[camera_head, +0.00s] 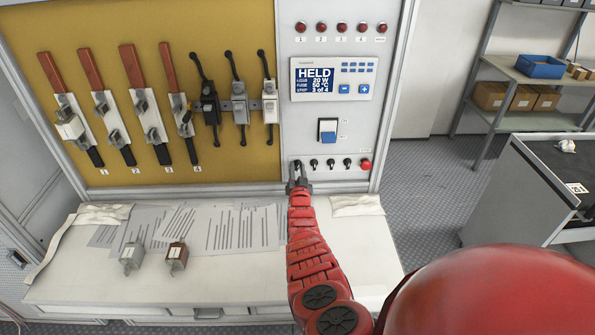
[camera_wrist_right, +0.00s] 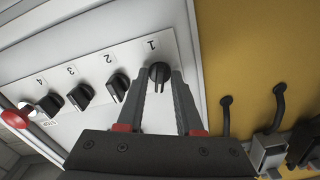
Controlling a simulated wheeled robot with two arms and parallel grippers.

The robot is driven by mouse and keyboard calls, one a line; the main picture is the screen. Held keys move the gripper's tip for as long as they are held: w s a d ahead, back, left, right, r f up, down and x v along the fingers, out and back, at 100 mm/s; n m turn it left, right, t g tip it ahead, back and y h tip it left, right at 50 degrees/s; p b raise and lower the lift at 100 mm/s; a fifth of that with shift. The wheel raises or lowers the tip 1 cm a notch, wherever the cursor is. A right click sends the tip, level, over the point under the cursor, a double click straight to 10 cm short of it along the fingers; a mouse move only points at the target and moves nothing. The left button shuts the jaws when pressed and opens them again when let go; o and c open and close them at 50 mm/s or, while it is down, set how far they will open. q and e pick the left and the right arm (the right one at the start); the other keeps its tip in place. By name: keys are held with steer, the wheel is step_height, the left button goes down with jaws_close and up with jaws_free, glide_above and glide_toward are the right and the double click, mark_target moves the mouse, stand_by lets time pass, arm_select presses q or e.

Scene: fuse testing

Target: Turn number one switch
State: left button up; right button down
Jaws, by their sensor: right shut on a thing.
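The number one switch (camera_wrist_right: 159,72) is a black rotary knob under a label "1" on the light control panel. In the head view it is mostly hidden at the left end of the knob row, behind my right gripper (camera_head: 298,184). In the right wrist view my right gripper's two grey fingers (camera_wrist_right: 161,84) are shut on this knob, one on each side. Its exact turn angle is hard to read. The other black knobs, number two (camera_wrist_right: 118,87), three (camera_wrist_right: 80,97) and four (camera_wrist_right: 50,105), stand untouched beside it. My left gripper is not in view.
A red button (camera_head: 365,164) ends the knob row. Above are a display (camera_head: 318,79) reading "HELD", a blue switch (camera_head: 327,130) and red lamps. Red-handled levers (camera_head: 137,66) stand on the yellow board (camera_head: 240,160). Two fuse-like blocks (camera_head: 177,256) lie on the white bench (camera_head: 230,288).

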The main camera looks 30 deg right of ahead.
steer(key=shift+n+b, duration=0.5)
steer(key=shift+n, duration=1.8)
steer(key=c, duration=0.9)
jaws_free()
steer(key=shift+s+a+r+p, duration=0.1)
steer(key=shift+s+a+p, duration=0.25)
steer(key=shift+p, duration=0.1)
steer(key=p+v, duration=0.4)
steer(key=v, duration=1.2)
steer(key=shift+s+p, duration=0.3)
steer(key=shift+s, duration=0.05)
